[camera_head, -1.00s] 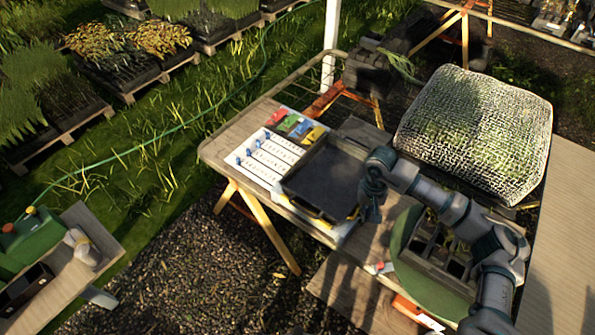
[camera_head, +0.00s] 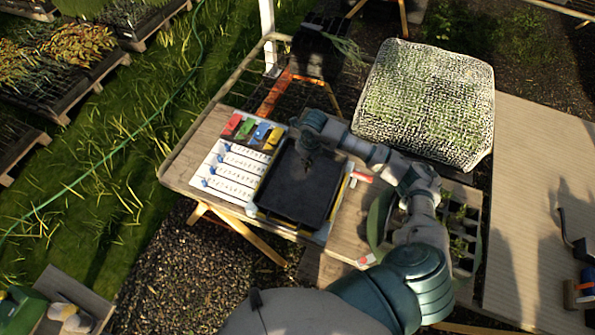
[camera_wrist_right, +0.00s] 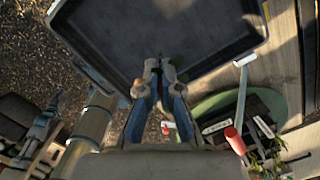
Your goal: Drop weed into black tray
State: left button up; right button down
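The black tray (camera_head: 290,207) lies on the wooden table, next to the white numbered board. It also fills the top of the right wrist view (camera_wrist_right: 110,45). My right gripper (camera_head: 307,150) is over the tray's far part, pointing down. In the right wrist view, its fingertips (camera_wrist_right: 159,68) are close together with a thin dark gap. My left gripper is in neither view.
A planting tray with seedlings (camera_head: 462,222) stands right of the black tray, partly behind my arm. A mesh-covered box (camera_head: 425,100) is at the back right. Coloured packets (camera_head: 252,131) lie at the board's far end. A dark crate (camera_head: 318,52) stands behind the table.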

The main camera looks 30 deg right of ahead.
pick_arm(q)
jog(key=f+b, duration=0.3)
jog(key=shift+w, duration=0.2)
pick_arm(e)
jog(key=f, duration=0.2)
jog(key=f+m, duration=0.1)
jog(key=d+f+m, duration=0.1)
jog(key=f, duration=0.1)
jog(key=shift+w+d+f, duration=0.1)
jog(key=shift+w+f, duration=0.15)
jog(key=shift+f, duration=0.1)
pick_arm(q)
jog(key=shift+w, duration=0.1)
pick_arm(e)
jog(key=c, duration=1.2)
grip_release()
jog(key=shift+c, duration=0.2)
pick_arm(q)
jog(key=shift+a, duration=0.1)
pick_arm(e)
notch_tip(320, 180, up, 12)
jog(key=s, duration=0.1)
jog(key=shift+s, duration=0.15)
jog(key=shift+s+f, duration=0.1)
jog(key=shift+f, duration=0.1)
